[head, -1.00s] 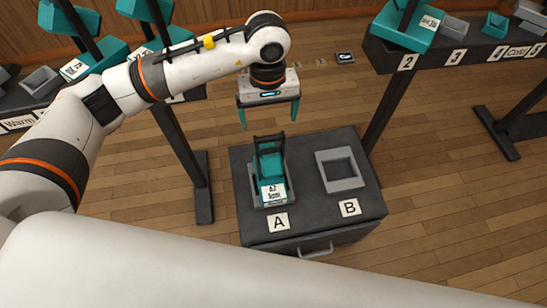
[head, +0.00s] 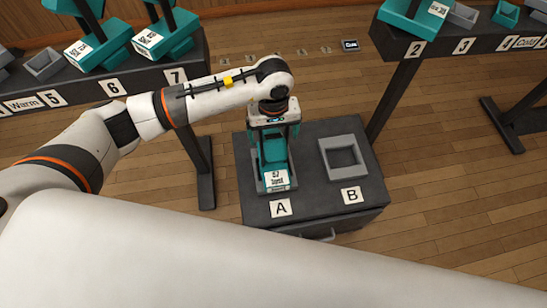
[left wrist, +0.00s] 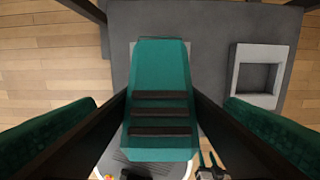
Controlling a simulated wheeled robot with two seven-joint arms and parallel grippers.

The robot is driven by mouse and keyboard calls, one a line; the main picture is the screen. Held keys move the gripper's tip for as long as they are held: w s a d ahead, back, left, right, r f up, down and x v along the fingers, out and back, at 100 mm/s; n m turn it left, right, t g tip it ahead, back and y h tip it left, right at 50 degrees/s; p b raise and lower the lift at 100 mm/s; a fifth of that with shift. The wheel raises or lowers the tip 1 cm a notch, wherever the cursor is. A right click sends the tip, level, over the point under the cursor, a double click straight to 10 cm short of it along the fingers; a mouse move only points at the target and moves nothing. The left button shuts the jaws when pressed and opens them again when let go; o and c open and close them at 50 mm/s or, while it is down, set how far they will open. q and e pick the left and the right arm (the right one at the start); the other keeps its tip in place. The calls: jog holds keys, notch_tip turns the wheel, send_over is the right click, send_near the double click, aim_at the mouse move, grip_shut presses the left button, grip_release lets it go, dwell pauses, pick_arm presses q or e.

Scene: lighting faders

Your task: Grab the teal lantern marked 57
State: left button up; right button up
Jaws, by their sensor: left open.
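The teal lantern marked 57 (head: 274,150) stands in the grey holder by label A on the dark cabinet. Its white label faces the front. It also fills the middle of the left wrist view (left wrist: 160,65), with dark bars across it. My left gripper (head: 273,132) is above and around the lantern's top, with its fingers open on either side. In the left wrist view the two dark green fingers show at the left and right, apart from the lantern. My right gripper is not in view.
An empty grey holder (head: 344,157) sits by label B on the cabinet (head: 310,205). A rack at left carries teal lanterns (head: 100,45) above labels 6 and 7. Another rack at right holds a teal lantern (head: 412,18) above label 2. Wooden floor lies between.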

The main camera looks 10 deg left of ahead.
pick_arm(q)
jog(key=shift+w+r, duration=0.1)
grip_shut()
dwell(0.4)
